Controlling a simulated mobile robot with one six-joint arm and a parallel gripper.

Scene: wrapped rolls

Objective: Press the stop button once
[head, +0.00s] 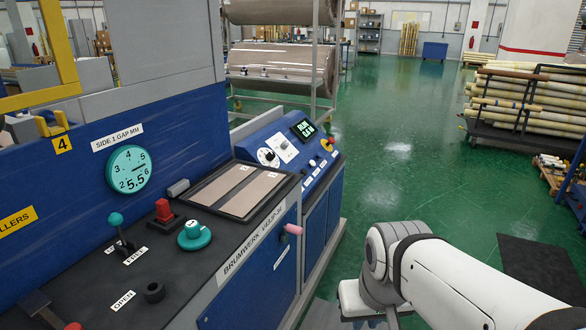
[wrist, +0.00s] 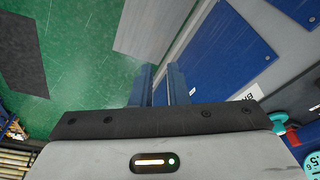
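The control console (head: 283,147) stands at the far end of the blue machine in the head view. A small red button with yellow around it (head: 327,144) sits at its right end, beside a lit display (head: 303,129); its label is too small to read, so I cannot tell if it is the stop button. My gripper (wrist: 161,84) shows in the wrist view with two parallel fingers apart and nothing between them. It points down past the machine's blue side, away from the console. In the head view my arm fills the lower right and the fingers cannot be made out.
The near worktop holds a red block-like control (head: 164,211), a teal knob (head: 194,235), a teal-topped lever (head: 118,231) and a black tray (head: 236,189). A pink knob (head: 293,229) juts from the front. Green floor (head: 400,150) lies open right of the machine; a rack of rolls (head: 525,102) stands beyond.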

